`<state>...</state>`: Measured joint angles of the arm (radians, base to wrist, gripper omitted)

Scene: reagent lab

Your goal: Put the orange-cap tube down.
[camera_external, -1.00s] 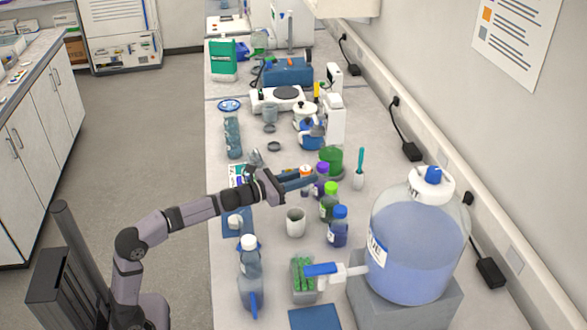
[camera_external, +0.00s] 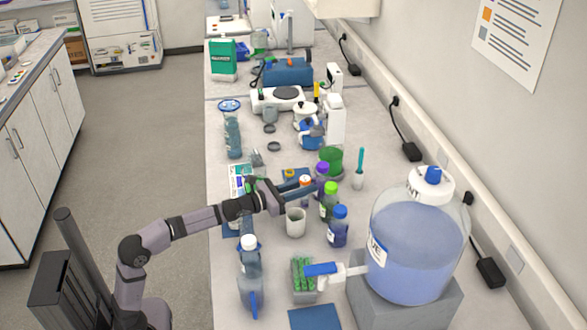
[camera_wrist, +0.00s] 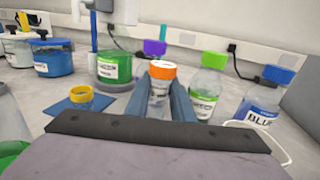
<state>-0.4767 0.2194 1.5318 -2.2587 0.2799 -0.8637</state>
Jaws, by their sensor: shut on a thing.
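The orange-cap tube (camera_wrist: 160,88) is a clear, labelled tube standing between the two fingers of my gripper (camera_wrist: 162,100) in the wrist view. My gripper is shut on it. In the external view my gripper (camera_external: 302,187) is low over the bench, and the tube's orange cap (camera_external: 305,179) shows between the fingers. The tube looks upright. Its lower end is hidden by the gripper, so I cannot tell whether it touches the bench.
Purple-cap, green-cap (camera_external: 329,200) and blue-cap (camera_external: 338,226) bottles stand close to the right. A grey-white cup (camera_external: 296,222) stands just in front of my gripper. A yellow-rimmed vial (camera_wrist: 80,95) is on a blue mat (camera_wrist: 72,108) to the left. A large carboy (camera_external: 415,240) stands front right.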

